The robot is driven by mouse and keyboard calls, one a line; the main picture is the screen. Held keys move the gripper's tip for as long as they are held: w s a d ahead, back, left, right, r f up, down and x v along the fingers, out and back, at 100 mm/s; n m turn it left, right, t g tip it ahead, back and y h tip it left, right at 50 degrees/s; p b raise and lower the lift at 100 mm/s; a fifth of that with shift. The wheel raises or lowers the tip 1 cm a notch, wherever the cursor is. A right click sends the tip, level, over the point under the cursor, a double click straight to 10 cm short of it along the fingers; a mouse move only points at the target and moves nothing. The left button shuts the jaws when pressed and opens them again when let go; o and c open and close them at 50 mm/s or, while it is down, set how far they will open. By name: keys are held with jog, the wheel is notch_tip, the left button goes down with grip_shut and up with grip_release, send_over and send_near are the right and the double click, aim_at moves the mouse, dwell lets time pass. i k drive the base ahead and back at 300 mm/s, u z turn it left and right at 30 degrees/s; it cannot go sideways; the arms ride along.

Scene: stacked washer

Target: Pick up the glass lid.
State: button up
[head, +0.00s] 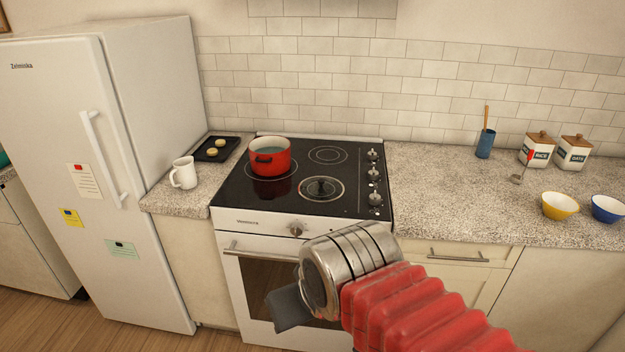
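The glass lid (321,188) lies flat on the black cooktop, toward the front and right of the red pot. It is round and see-through, with a pale rim and a dark knob in the middle. My gripper (288,309) is in front of the oven, nearer the camera and lower in the picture than the lid. It is apart from the lid. Only a dark grey part of it shows past the metal wrist, so I cannot see whether its fingers are open or shut.
A red pot (270,156) stands on the cooktop (235,190), left of the lid. Control knobs (374,174) line the cooktop's right side. A white mug (184,173) and black tray (216,149) are on the left counter. The right counter (440,205) is clear near the stove.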

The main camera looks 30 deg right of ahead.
aim_at(318, 189)
jog(key=i, duration=1.2)
